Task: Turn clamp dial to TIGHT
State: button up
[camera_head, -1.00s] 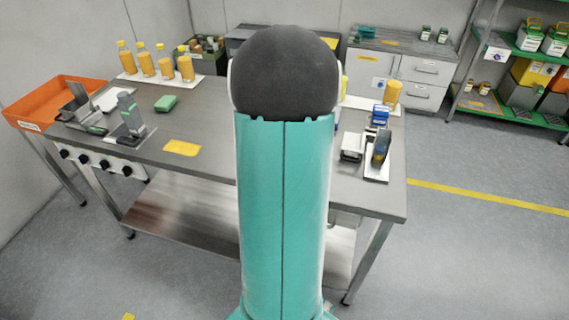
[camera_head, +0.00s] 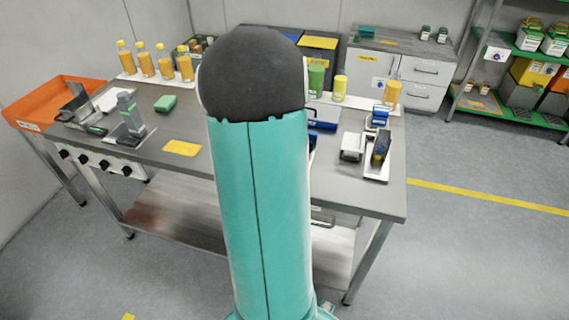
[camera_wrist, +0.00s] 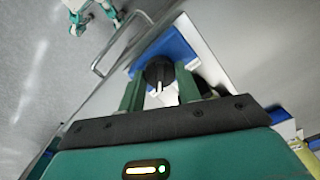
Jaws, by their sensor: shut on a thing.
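In the wrist view, a round black dial (camera_wrist: 158,71) with a white pointer mark sits on a blue block (camera_wrist: 178,45). My gripper's (camera_wrist: 159,76) two green fingers stand on either side of the dial and are shut on it. The pointer mark faces toward the gripper's palm. No TIGHT lettering can be read. In the head view my own arm hides the gripper and the dial. Part of a blue object (camera_head: 322,117) shows just right of the arm on the table.
The steel table (camera_head: 225,160) carries juice bottles (camera_head: 165,62), a green block (camera_head: 165,103), a yellow card (camera_head: 182,148) and a small device on a white plate (camera_head: 378,165). An orange bin (camera_head: 50,100) stands at the left. A metal handle (camera_wrist: 105,60) is near the dial.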

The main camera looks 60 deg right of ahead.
dwell(0.5)
jog(key=o, duration=1)
jog(key=shift+c, duration=0.2)
notch_tip(320, 180, up, 14)
jog(key=shift+f, duration=0.1)
